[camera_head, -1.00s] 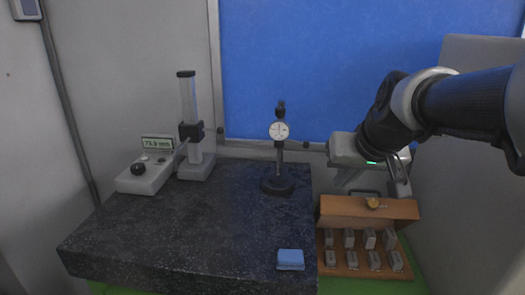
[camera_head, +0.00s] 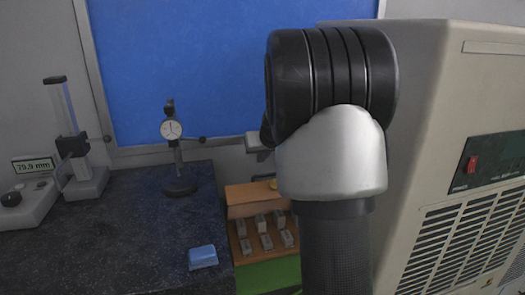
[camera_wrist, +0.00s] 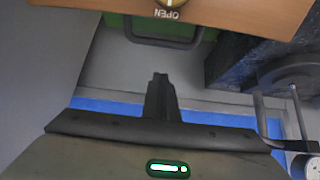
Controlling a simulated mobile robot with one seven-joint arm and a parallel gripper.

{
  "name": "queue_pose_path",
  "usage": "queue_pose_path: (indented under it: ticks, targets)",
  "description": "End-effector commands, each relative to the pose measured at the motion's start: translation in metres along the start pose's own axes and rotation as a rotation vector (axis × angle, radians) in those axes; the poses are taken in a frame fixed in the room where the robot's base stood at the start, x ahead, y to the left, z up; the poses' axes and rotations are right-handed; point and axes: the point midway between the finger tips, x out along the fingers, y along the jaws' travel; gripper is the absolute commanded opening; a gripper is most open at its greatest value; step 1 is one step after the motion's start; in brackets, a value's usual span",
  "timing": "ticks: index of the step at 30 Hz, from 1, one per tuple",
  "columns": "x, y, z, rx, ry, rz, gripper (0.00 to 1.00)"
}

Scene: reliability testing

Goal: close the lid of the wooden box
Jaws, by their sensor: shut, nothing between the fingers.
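The wooden box (camera_head: 264,246) sits at lower centre in the head view, with several grey metal blocks in it. Its lid (camera_head: 244,209) stands raised at the back, so the box is open. My arm hides the box's right part. In the wrist view, part of the wooden lid (camera_wrist: 228,14) shows at the top edge, with an upside-down "OPEN" label and part of a brass knob (camera_wrist: 170,3). My gripper (camera_wrist: 160,76) is shut and empty, apart from the lid in that picture. My arm mostly hides the gripper in the head view.
A dark granite slab (camera_head: 110,240) lies left of the box, with a blue block (camera_head: 202,257), a dial gauge (camera_head: 172,130) and a height gauge (camera_head: 75,145). A large beige cabinet (camera_head: 445,90) stands close on the right. A dark loop handle (camera_wrist: 160,42) shows near the lid.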

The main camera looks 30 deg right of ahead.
Motion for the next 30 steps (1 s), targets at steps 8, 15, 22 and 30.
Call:
queue_pose_path:
  ticks: [8, 15, 22, 30]
  targets:
    - [-0.006, 0.0, 0.03, 0.001, 0.0, 0.0, 0.0]
    - [-0.009, 0.0, 0.038, 0.0, 0.001, 0.0, 0.0]
    - [-0.009, 0.0, 0.038, -0.001, 0.0, 0.0, 0.0]
    - [-0.007, 0.001, 0.044, 0.001, 0.029, 0.0, 0.0]
